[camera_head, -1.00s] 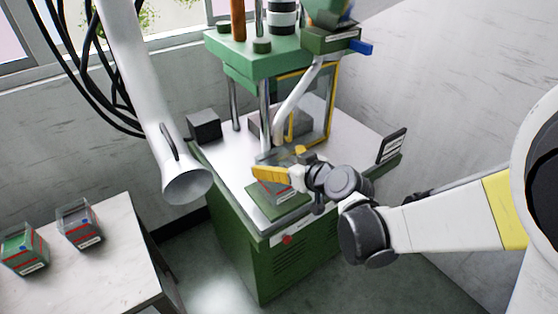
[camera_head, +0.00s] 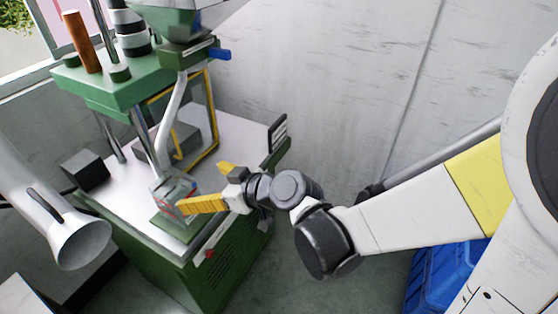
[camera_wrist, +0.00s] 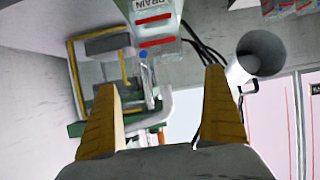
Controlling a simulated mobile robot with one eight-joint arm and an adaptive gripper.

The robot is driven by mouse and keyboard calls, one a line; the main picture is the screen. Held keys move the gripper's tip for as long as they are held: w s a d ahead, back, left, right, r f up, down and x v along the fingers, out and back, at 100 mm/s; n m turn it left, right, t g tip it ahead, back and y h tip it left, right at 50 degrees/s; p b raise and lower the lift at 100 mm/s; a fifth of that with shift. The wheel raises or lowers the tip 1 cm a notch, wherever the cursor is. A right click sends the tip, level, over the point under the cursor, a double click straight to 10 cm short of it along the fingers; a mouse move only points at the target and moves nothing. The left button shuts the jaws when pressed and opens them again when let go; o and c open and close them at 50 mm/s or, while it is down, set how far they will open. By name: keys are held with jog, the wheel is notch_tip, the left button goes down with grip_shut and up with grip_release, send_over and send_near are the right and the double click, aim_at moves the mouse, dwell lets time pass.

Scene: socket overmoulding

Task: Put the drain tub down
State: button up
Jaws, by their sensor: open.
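The drain tub is a clear box with red stripes. In the head view the tub (camera_head: 172,190) stands on a green pad (camera_head: 178,226) on the machine's pale table top. In the wrist view a clear tub (camera_wrist: 155,28) with a "DRAIN" label and red bands shows at the top, beyond my fingertips. My gripper (camera_head: 203,188) has its yellow fingers spread, to the right of the tub in the head view; one finger overlaps the tub's edge there. In the wrist view the space between the fingertips (camera_wrist: 162,78) holds nothing. Whether a finger touches the tub cannot be told.
The green press (camera_head: 115,80) with a yellow-framed guard (camera_head: 212,115) stands behind the tub. A dark block (camera_head: 85,170) is to its left, a small upright sign (camera_head: 277,132) to its right. A white funnel-ended duct (camera_head: 80,240) hangs at left. A blue crate (camera_head: 445,275) is at lower right.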

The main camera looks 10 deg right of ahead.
jog(key=s+d+r+m+h, duration=0.1)
jog(key=s+d+m+h, duration=0.4)
jog(key=d, duration=0.7)
jog(key=s+d+r+m+g+h, duration=0.1)
jog(key=s+d+m+h, duration=0.3)
jog(key=d, duration=0.9)
jog(key=s+h, duration=0.1)
jog(key=s, duration=0.2)
jog(key=shift+s+d+r+m+g, duration=0.25)
jog(key=shift+s+d+m+g, duration=0.05)
jog(key=shift+s+m, duration=0.1)
